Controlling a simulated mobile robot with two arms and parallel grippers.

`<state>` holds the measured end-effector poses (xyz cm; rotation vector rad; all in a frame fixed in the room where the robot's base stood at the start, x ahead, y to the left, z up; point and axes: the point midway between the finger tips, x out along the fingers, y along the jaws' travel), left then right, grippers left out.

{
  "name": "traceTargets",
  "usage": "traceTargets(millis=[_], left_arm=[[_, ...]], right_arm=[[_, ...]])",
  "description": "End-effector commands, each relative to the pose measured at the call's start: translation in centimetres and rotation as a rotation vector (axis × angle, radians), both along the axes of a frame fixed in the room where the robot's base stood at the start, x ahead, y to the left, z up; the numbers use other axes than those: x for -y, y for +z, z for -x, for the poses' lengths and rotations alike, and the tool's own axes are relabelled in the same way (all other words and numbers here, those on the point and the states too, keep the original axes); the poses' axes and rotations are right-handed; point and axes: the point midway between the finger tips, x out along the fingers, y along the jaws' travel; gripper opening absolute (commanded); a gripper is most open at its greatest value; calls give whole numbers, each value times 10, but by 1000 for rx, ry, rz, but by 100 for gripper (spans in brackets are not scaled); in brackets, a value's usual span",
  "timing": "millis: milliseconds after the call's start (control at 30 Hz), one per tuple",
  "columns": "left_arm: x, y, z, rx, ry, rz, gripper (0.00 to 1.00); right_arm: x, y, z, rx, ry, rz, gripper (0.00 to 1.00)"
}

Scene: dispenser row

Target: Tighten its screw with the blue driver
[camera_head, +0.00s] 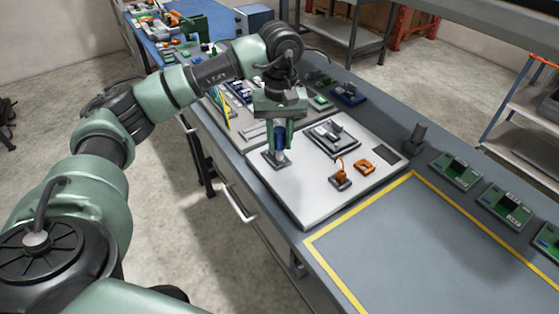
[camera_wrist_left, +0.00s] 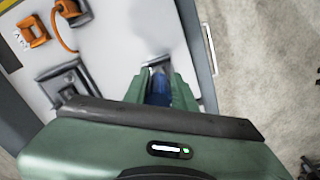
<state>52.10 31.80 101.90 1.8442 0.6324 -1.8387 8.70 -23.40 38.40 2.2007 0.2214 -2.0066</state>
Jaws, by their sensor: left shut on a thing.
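My left gripper (camera_head: 283,140) points down over the near left part of a white work board (camera_head: 310,195). It is shut on the blue driver (camera_head: 279,139), whose blue handle also shows between the fingers in the left wrist view (camera_wrist_left: 158,88). A small grey block (camera_head: 275,161) lies directly below the driver; I cannot tell whether the driver's tip still sits in it. A grey fixture (camera_head: 334,138) with a lighter part on it stands to the right on the board. I cannot make out a screw. My right gripper is not in view.
An orange looped piece on a grey base (camera_head: 341,177) and an orange bracket (camera_head: 365,166) sit on the board's right side. Several green circuit boards (camera_head: 456,170) line the bench's far edge. The yellow-outlined area (camera_head: 430,245) is clear. A dark stand (camera_head: 415,137) is beside the board.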

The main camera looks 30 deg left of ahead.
Motion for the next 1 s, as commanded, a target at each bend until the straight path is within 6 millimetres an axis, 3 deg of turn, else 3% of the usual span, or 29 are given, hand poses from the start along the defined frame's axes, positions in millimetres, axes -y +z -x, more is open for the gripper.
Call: traceTargets(millis=[167,500,1000], left_arm=[[-1,-2,1,-2,-119,0,0],[-6,-2,3,-1,-571,0,0],[-6,3,3,-2,-623,1,0]], right_arm=[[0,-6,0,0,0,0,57],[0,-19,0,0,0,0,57],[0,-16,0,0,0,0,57]])
